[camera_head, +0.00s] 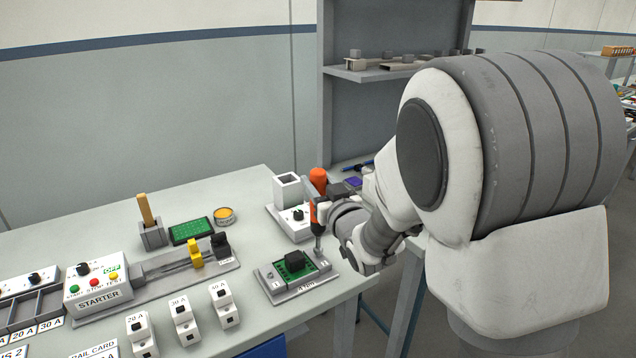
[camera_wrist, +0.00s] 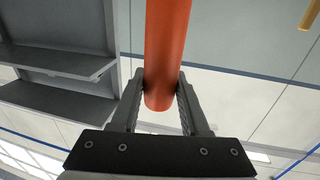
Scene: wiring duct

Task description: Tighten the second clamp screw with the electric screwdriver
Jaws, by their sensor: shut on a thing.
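The electric screwdriver (camera_head: 318,179) has an orange body and stands about upright, tip down, in the head view. My gripper (camera_head: 314,195) is shut around its body. In the wrist view my gripper (camera_wrist: 161,95) has one finger on each side of the orange screwdriver (camera_wrist: 167,50). The grey clamp fixture (camera_head: 273,290) holds a green board (camera_head: 282,269) with a black block (camera_head: 294,260) on it. The screwdriver's thin shaft (camera_head: 318,246) comes down at the fixture's right end. The screw under it is hidden or too small to see, and I cannot tell whether the tip touches it.
A white box with a dark knob (camera_head: 299,215) stands behind the fixture. Several white breakers (camera_head: 183,325) and the starter unit (camera_head: 99,297) are on the left. A yellow tin (camera_head: 225,214) and a green tray (camera_head: 191,231) lie farther back. The table's front edge is close to the fixture.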

